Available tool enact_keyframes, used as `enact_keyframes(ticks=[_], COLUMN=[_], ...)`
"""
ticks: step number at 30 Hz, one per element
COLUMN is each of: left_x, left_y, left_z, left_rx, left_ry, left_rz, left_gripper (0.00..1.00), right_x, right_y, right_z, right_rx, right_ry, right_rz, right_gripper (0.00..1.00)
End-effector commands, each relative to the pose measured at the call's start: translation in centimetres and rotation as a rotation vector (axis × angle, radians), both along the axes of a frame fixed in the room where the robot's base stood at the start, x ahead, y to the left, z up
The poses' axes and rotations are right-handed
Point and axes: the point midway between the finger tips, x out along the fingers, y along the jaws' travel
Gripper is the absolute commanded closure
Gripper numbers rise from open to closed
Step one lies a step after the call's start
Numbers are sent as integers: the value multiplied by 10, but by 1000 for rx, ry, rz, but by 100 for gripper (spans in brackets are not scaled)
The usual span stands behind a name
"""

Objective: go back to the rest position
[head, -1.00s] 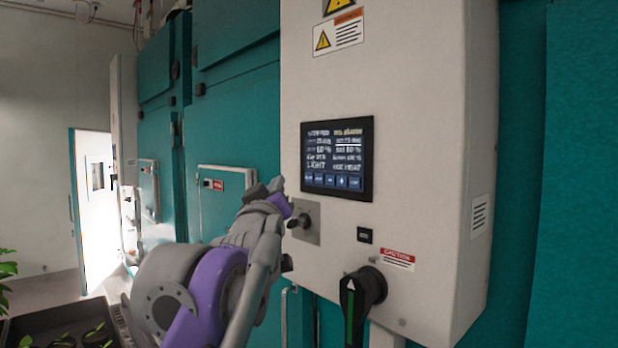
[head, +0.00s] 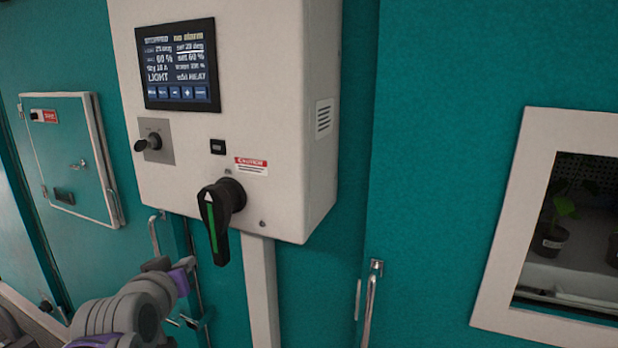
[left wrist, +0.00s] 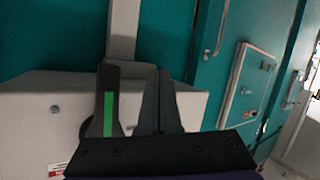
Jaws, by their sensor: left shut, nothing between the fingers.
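My left gripper (head: 172,265) is low at the left in the head view, in front of the teal wall and below the control box (head: 290,200). In the left wrist view its dark fingers (left wrist: 158,100) are shut with nothing between them. The black rotary handle (head: 212,228) with a green stripe points down, to the right of and above the gripper in the head view. In the left wrist view the handle (left wrist: 108,110) appears just left of the fingers. The gap in depth is hard to tell. My right gripper is in neither view.
The box carries a lit screen (head: 180,65) and a small selector knob (head: 152,142). A teal hatch (head: 75,150) is at the left. Metal door handles (head: 371,295) stick out below. At the right, a white-framed window (head: 505,240) shows potted plants.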

Motion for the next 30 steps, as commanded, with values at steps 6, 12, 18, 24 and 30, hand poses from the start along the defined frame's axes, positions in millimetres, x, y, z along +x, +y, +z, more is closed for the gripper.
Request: enact_keyframes(ticks=[6,12,18,24,30], left_x=[-76,-152,-196,-202,-201], left_y=[-35,-50,-53,-53,-53], left_z=[-151,-257,-305,-311,-311], left_rx=[71,132,163,168,166], left_ry=[324,570,694,712,710], left_rz=[-123,-206,-244,-249,-247], left_gripper=[100,100,100,100,100], right_x=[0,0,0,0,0], right_y=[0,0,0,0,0], right_z=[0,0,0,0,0], right_rx=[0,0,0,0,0], right_ry=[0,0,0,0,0], right_rz=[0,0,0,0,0], right_gripper=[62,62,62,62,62])
